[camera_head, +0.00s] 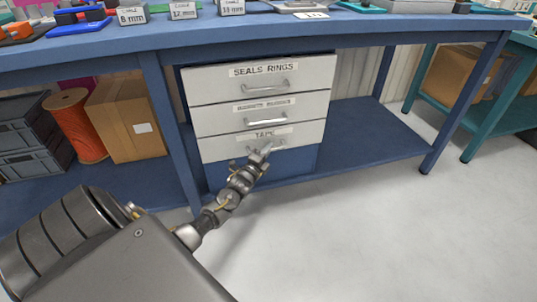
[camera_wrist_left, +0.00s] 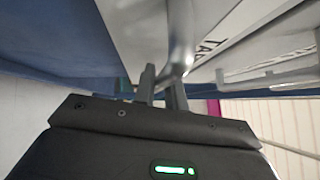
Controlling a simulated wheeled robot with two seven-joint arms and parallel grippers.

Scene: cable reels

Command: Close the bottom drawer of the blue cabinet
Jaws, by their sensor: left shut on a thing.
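The blue cabinet (camera_head: 290,164) stands under the workbench, with three pale drawer fronts above its blue lower part. The bottom drawer (camera_head: 220,150) is labelled TAPE. My left gripper (camera_head: 262,153) is at this drawer's handle, which it partly hides in the head view. In the left wrist view the fingers (camera_wrist_left: 162,88) are shut on the bar handle (camera_wrist_left: 182,40), beside the TAPE lettering. I cannot tell exactly how far the bottom drawer stands out. The middle drawer (camera_head: 215,119) and the SEALS RINGS top drawer (camera_head: 215,87) look shut. My right gripper is not in view.
The blue workbench (camera_head: 350,28) overhangs the cabinet, with its leg (camera_head: 168,130) close on the left. A cardboard box (camera_head: 122,125) and an orange reel (camera_head: 78,125) are on the lower shelf at left. The floor (camera_head: 380,230) in front is clear.

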